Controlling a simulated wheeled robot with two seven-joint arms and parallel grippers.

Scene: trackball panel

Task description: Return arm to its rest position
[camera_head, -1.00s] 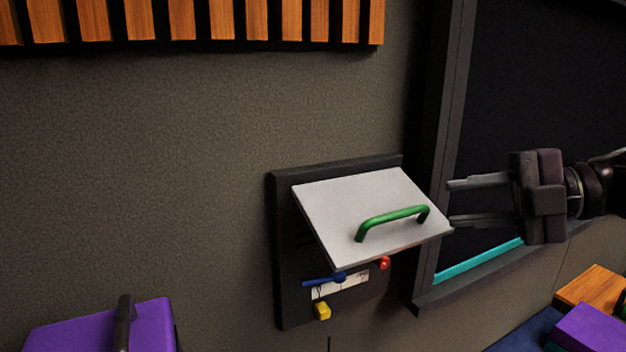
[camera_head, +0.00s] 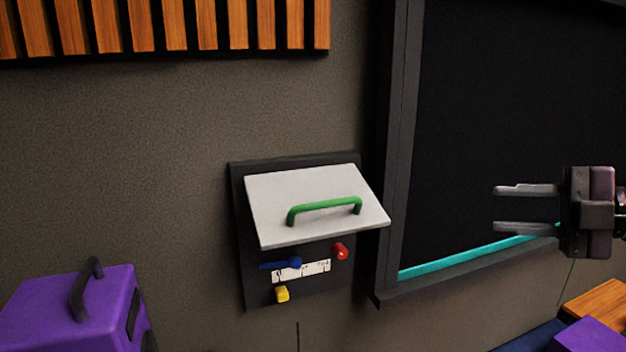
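My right gripper (camera_head: 527,208) is at the right of the head view, its two grey fingers pointing left, apart and with nothing between them. It stands in front of the dark framed window, clear of the wall panel. The dark panel (camera_head: 240,260) on the wall carries a raised white flap (camera_head: 280,226) with a green handle (camera_head: 325,207). Below the flap are a blue lever (camera_head: 282,264), a red knob (camera_head: 341,251), a white labelled strip (camera_head: 308,270) and a yellow knob (camera_head: 282,294). My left gripper does not show.
A purple case (camera_head: 65,310) with a dark handle stands at the lower left. A dark window frame (camera_head: 393,150) with a teal strip (camera_head: 450,260) is right of the panel. A wooden block (camera_head: 597,295) and a purple block (camera_head: 590,336) sit at the lower right.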

